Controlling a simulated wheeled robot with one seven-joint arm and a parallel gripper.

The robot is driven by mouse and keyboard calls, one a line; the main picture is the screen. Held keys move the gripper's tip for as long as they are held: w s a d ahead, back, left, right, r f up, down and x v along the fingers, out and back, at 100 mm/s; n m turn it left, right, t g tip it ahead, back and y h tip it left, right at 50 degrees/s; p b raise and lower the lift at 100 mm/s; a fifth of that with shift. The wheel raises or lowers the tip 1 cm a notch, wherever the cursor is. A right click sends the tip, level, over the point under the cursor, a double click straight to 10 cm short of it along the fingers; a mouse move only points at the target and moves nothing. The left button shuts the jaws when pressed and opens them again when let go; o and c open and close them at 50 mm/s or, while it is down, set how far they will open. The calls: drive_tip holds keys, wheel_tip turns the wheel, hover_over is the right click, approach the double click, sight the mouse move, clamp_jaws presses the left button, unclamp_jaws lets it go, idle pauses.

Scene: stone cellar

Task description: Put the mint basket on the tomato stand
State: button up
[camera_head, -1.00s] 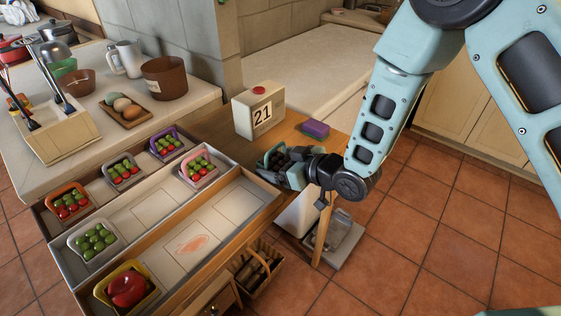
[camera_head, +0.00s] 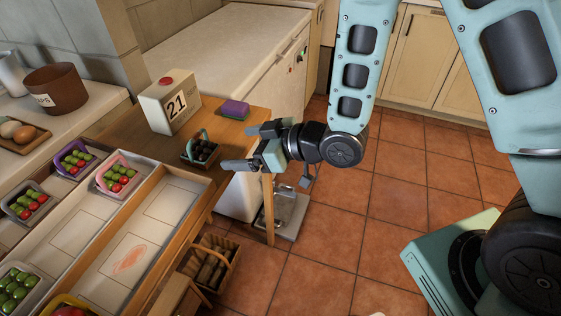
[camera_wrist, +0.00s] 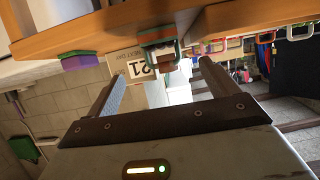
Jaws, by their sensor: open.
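The mint basket (camera_head: 203,148), a small mint-green basket with a handle and dark round contents, stands on the wooden counter near its right edge. It also shows in the wrist view (camera_wrist: 158,38), ahead between my fingers. My gripper (camera_head: 250,150) is open and empty, to the right of the basket and apart from it; its two fingers show in the wrist view (camera_wrist: 160,88). The stand's front tray (camera_head: 160,215) lies left of the basket, with empty marked cells and a red tomato-like mark in one. I cannot tell which part is the tomato stand.
A calendar block (camera_head: 170,105) with "21" stands behind the basket, and a purple-and-green sponge (camera_head: 234,110) lies to its right. A pink basket (camera_head: 117,176) and other produce baskets fill part of the rear rows.

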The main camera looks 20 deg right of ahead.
drive_tip(key=s+d+r+m+g+h, duration=0.1)
drive_tip(key=s+d+r+g+h, duration=0.1)
drive_tip(key=s, duration=0.5)
drive_tip(key=s+d+r+m+g+h, duration=0.1)
drive_tip(key=s+d+r+g+h, duration=0.1)
drive_tip(key=s, duration=0.5)
drive_tip(key=s+d+r+g+h, duration=0.3)
drive_tip(key=s+r+g+h, duration=0.1)
drive_tip(key=s+h, duration=0.2)
drive_tip(key=shift+s+r+m, duration=0.2)
drive_tip(key=shift+s+m, duration=0.2)
drive_tip(key=shift+s, duration=0.3)
